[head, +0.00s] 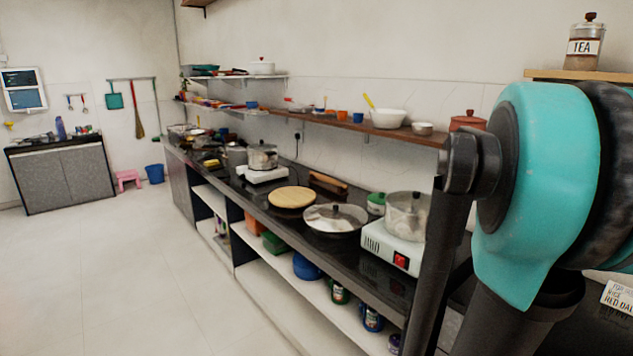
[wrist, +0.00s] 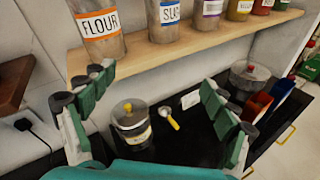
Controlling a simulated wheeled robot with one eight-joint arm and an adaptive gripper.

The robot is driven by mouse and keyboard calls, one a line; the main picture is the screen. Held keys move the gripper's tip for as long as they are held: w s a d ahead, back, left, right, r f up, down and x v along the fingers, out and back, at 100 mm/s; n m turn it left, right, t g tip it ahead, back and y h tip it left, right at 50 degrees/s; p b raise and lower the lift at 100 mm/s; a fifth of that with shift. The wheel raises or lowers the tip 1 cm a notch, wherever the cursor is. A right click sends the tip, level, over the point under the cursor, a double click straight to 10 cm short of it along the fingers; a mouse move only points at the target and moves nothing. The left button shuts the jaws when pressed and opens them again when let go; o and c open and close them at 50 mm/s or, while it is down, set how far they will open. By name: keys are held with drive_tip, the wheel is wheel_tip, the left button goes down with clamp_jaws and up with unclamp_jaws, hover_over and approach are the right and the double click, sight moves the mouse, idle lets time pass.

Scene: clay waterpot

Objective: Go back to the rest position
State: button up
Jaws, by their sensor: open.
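My gripper (wrist: 157,76) shows in the wrist view with its two green-padded fingers spread wide. Nothing is held between them. Its fingers are near a wooden shelf (wrist: 190,45) with labelled jars above a dark counter. In the head view my teal and black arm fills the right side, and the gripper itself is not visible there. No clay waterpot can be made out with certainty.
In the wrist view, a labelled jar (wrist: 132,128) with a yellow knob and a yellow spoon (wrist: 168,118) are on the counter below. A lidded pot (wrist: 247,78) stands to the right. In the head view, cookware lines the counter (head: 262,204); the floor (head: 120,270) at left is clear.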

drive_tip(key=s+a+f+m+y, duration=0.1)
drive_tip(key=a+f+m+y, duration=0.2)
drive_tip(key=a+f, duration=0.45)
drive_tip(key=s+a+f+m+t+y, duration=0.1)
drive_tip(key=s+a+f+m+y, duration=0.2)
drive_tip(key=f, duration=0.7)
drive_tip(key=a+f+m+y, duration=0.2)
drive_tip(key=a+f+m, duration=0.1)
drive_tip(key=a+f, duration=0.45)
drive_tip(key=s+a+f+m+y, duration=0.3)
drive_tip(key=s+a+f, duration=0.1)
drive_tip(key=a+f, duration=0.3)
drive_tip(key=s+a+f+m+y, duration=0.4)
drive_tip(key=a+f, duration=0.3)
drive_tip(key=a, duration=0.4)
drive_tip(key=shift+s+f+t, duration=0.2)
drive_tip(key=shift+f+t, duration=0.1)
drive_tip(key=shift+t, duration=0.1)
